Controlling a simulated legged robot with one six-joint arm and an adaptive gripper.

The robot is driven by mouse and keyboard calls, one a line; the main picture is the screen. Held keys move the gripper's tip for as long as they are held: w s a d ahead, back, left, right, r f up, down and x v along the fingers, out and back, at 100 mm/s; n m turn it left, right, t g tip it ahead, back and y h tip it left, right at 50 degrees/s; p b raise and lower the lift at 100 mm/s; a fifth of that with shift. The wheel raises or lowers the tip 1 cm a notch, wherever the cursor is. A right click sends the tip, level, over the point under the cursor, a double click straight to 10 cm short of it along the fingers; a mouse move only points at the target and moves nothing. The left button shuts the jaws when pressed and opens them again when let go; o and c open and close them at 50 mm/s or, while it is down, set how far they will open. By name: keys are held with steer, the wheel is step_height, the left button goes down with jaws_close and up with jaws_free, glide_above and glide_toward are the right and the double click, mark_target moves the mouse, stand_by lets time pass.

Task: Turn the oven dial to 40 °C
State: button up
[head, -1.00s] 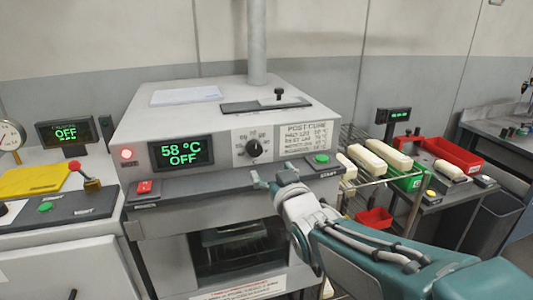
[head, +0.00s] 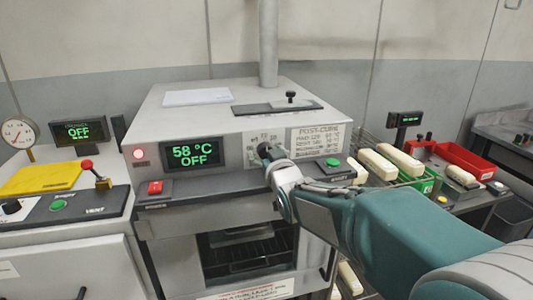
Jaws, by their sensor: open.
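The oven (head: 235,115) is a grey box unit with a dark display (head: 193,154) that reads 58 °C and OFF in green. The black dial (head: 264,150) is on the front panel, right of the display. My gripper (head: 267,158) is at the dial and partly covers it and its scale. I cannot tell whether the fingers touch the dial. The dial's pointer is hidden or too small to read.
A red button (head: 155,187) and a green button (head: 333,163) sit on the ledge below the panel. A printed card (head: 314,139) is right of the dial. Pale blocks (head: 377,165) and a red tray (head: 465,161) stand to the right. A yellow item (head: 42,178) is at left.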

steer(key=c, duration=1.2)
steer(key=shift+o, duration=0.2)
steer(key=shift+n, duration=0.3)
steer(key=n, duration=0.5)
steer(key=shift+r, duration=0.1)
steer(key=n, duration=0.6)
steer(key=n+h, duration=0.1)
steer(key=n, duration=0.5)
steer(key=shift+s+a, duration=0.1)
steer(key=n, duration=0.5)
steer(key=shift+f, duration=0.35)
steer(key=shift+n, duration=0.3)
steer(key=shift+f, duration=0.1)
